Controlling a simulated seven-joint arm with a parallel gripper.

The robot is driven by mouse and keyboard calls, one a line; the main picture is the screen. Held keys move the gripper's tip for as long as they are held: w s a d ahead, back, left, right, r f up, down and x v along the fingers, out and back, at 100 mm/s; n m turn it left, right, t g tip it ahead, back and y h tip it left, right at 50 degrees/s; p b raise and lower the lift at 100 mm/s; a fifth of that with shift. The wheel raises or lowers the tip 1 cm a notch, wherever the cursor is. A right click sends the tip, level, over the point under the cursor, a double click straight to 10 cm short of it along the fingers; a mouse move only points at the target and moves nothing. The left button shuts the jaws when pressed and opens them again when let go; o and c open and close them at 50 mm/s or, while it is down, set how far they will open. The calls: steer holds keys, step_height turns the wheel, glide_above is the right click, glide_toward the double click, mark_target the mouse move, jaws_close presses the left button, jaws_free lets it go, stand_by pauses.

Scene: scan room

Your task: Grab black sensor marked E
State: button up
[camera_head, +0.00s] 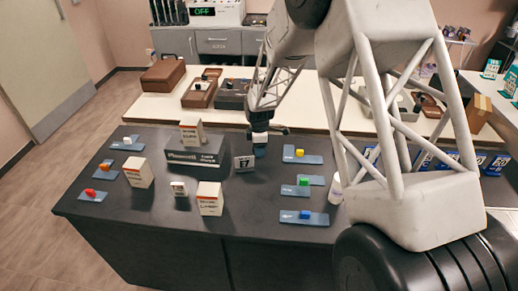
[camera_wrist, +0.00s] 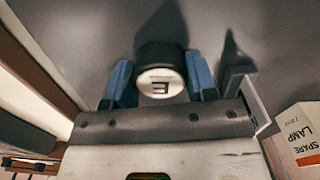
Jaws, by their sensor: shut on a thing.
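The black sensor is a short cylinder with a white top marked E, shown upside down in the wrist view (camera_wrist: 160,82). My gripper (camera_wrist: 160,88) is shut on it, with one blue finger pad on each side. In the head view my gripper (camera_head: 260,146) points down over the dark table (camera_head: 150,212), to the right of a black box.
A card marked 17 (camera_head: 245,163) stands close to my gripper's left. A black box (camera_head: 196,156) and several white lamp boxes (camera_head: 210,200) stand left. Blue plates with coloured pieces (camera_head: 303,156) lie right. A pale bench (camera_head: 160,106) is behind. The front table edge is clear.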

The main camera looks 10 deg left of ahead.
steer(key=shift+r, duration=0.45)
step_height(320, 180, up, 2)
steer(key=shift+r, duration=0.1)
steer(key=s+d, duration=0.1)
steer(key=s, duration=0.4)
steer(key=s+d, duration=0.2)
steer(key=s, duration=0.3)
steer(key=s+d+r, duration=0.1)
steer(key=s+d, duration=0.1)
steer(key=s, duration=0.3)
steer(key=shift+d, duration=0.15)
